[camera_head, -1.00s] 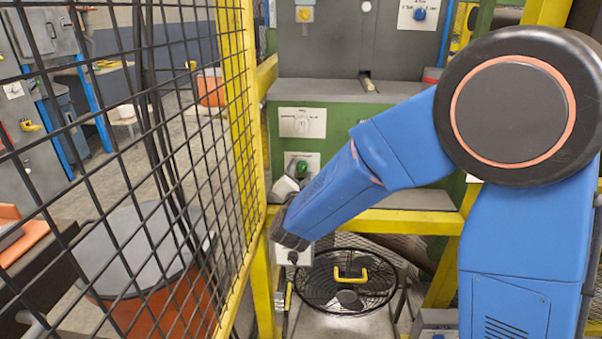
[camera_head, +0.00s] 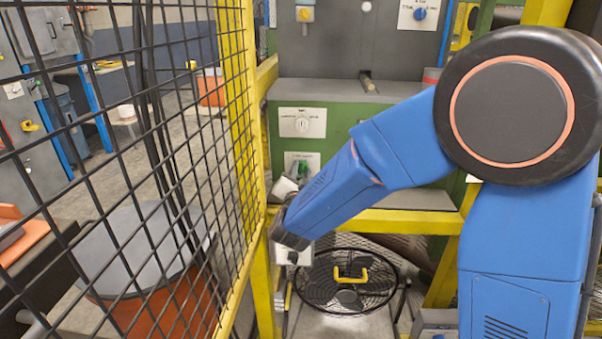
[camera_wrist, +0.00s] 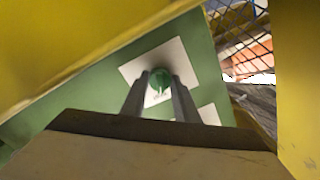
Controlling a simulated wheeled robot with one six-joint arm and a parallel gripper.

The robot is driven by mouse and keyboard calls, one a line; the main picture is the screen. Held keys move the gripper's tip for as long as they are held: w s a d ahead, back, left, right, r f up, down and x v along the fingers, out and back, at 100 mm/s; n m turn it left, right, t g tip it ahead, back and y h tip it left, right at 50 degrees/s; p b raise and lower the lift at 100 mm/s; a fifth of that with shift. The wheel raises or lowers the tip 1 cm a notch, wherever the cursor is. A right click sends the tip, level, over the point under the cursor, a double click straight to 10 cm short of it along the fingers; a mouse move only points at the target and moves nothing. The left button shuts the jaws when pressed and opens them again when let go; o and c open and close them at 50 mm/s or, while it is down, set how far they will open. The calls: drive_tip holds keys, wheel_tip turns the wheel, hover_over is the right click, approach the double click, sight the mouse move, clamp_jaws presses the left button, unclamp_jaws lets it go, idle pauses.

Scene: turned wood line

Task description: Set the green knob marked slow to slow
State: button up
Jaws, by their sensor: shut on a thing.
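The green knob (camera_wrist: 158,83) sits on a white label plate (camera_wrist: 185,62) on the green panel (camera_wrist: 105,95). In the wrist view my gripper (camera_wrist: 160,80) has one finger on each side of the knob and is shut on it. A pale mark shows on the knob's face, but I cannot read the plate's lettering there. In the head view the knob (camera_head: 303,169) shows just above my wrist, on its white plate (camera_head: 313,160). My arm hides the plate's lower part and my fingers there.
A white knob on a white plate (camera_head: 302,123) is higher on the green panel. A yellow post and black mesh fence (camera_head: 240,130) stand close at left. A yellow rail (camera_head: 400,220) runs below the panel, above a round black wire guard (camera_head: 345,280).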

drive_tip(key=n, duration=1)
drive_tip(key=shift+n, duration=0.3)
idle(0.4)
drive_tip(key=o, duration=1.1)
drive_tip(key=shift+c, duration=0.2)
drive_tip(key=s, duration=1.7)
drive_tip(key=shift+s+a, duration=0.2)
drive_tip(key=shift+a, duration=0.1)
